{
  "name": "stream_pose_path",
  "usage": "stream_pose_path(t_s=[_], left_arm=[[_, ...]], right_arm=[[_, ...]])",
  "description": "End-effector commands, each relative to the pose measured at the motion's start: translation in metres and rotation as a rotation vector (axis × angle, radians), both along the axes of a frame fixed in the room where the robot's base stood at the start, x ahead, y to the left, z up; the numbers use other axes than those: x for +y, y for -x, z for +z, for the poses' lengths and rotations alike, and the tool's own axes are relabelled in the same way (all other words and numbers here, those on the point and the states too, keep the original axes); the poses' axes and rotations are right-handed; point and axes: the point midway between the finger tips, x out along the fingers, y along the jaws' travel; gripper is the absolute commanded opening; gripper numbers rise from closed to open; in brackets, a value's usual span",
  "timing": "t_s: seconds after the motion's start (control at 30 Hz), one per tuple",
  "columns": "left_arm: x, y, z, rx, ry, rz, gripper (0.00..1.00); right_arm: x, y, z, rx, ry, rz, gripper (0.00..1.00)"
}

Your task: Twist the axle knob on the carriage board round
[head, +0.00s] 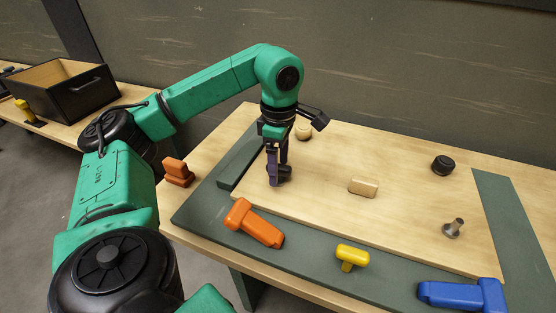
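The carriage board (390,228) is a pale wooden panel lying on the bench. My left gripper (277,176) points down at its left part, with its dark purple fingers low over the board. A small dark knob-like piece (286,174) sits right at the fingertips, partly hidden by them. I cannot tell whether the fingers are closed on it. Other fittings on the board are a black round knob (442,165), a metal knob (453,228), a wooden bar-shaped knob (363,187) and a round wooden knob (304,131). Which one is the axle knob is not marked. My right gripper is out of view.
A green-grey mat (205,211) borders the board. Along the near side lie an orange piece (255,224), a yellow T-shaped piece (351,256) and a blue piece (462,294). Another orange piece (177,172) stands at the left. A black box (75,97) is on another bench.

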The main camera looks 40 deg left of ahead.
Motion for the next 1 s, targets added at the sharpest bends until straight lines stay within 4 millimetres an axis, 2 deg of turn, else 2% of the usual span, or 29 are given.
stream_pose_path(t_s=[0.27,0.8,1.0], left_arm=[[0.000,0.000,0.006,0.000,0.000,0.001,0.80],[0.000,0.000,0.072,0.001,0.000,0.002,0.80],[0.000,0.000,0.070,0.001,0.000,0.002,0.80]], right_arm=[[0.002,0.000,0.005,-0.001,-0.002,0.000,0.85],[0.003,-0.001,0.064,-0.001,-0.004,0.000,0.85],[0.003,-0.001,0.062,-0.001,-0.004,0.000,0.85]])
